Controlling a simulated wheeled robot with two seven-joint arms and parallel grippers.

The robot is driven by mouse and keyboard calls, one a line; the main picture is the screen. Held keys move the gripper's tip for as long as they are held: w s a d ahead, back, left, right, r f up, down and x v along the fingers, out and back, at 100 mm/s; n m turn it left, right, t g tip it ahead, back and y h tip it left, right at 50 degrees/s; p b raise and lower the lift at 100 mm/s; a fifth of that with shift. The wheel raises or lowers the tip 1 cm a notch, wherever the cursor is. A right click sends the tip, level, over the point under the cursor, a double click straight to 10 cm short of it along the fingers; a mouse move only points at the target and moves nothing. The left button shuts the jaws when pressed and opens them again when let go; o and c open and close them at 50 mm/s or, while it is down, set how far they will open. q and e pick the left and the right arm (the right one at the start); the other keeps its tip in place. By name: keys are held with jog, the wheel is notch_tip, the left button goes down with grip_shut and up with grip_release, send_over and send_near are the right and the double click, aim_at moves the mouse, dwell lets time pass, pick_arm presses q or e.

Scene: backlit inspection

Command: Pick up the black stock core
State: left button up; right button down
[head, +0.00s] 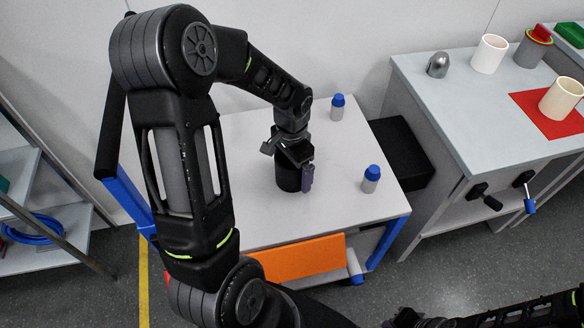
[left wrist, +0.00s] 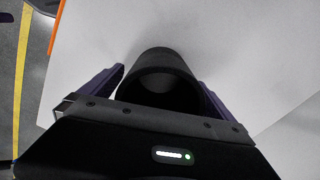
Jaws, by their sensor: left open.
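The black stock core (head: 287,178) stands upright on the white table, left of its right edge. It is a dark cylinder; the left wrist view shows the core (left wrist: 160,62) with a hollow, open end. My left gripper (head: 293,168) reaches down over it. In the left wrist view its purple fingers (left wrist: 162,88) are open, one on each side of the core; I cannot tell whether either touches it. In the head view, one finger shows at the core's right side. My right arm shows at the bottom right; its gripper is cut off or unclear at the lower edge.
Two blue-capped bottles (head: 338,107) (head: 371,179) stand on the table (head: 255,225), behind and right of the core. An orange panel (head: 301,258) hangs at its front. A bench (head: 452,115) on the right holds cream cups (head: 489,54) and a red mat (head: 535,112).

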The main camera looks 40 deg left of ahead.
pick_arm(q)
jog(key=shift+f, duration=0.15)
jog(key=shift+c, duration=0.2)
dwell(0.3)
jog(key=c, duration=1.4)
jog(key=shift+c, duration=0.2)
notch_tip(320, 180, up, 10)
jog(key=p, duration=0.1)
